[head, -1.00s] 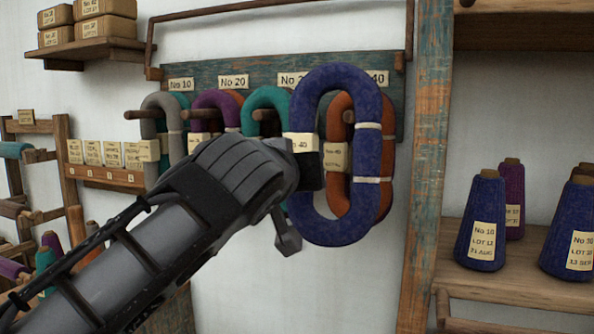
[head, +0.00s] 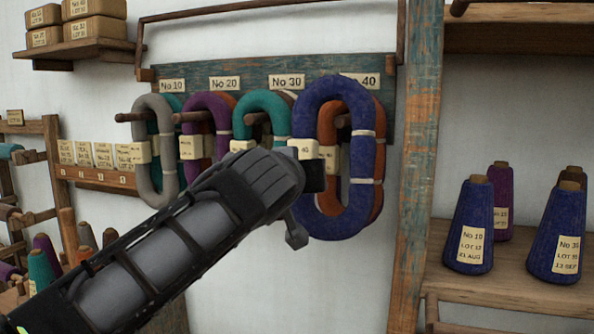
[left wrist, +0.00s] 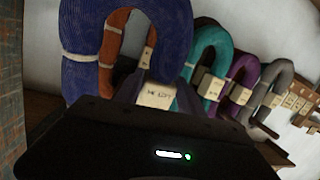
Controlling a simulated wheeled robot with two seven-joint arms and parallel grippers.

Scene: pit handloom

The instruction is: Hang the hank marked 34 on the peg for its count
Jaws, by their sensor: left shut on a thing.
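My left gripper (head: 312,176) is shut on a blue hank (head: 361,160) at its left side, by the cream tag (head: 304,149). The tag is small and partly covered; I cannot read its number surely. The hank hangs upright in front of the peg marked No 40, its top overlapping that label (head: 366,81). A rust-orange hank (head: 378,150) is behind it. Through the blue loop a peg end shows; I cannot tell whether the loop is around it. In the left wrist view the blue hank (left wrist: 82,50) is at left, with the orange one (left wrist: 112,50) beyond. My right gripper is out of view.
The peg board (head: 260,68) also carries labels No 10, No 20 and No 30. Grey (head: 143,150), purple (head: 200,108) and teal (head: 262,103) hanks hang there. A wooden post (head: 414,170) and a shelf with thread cones (head: 469,225) stand to the right.

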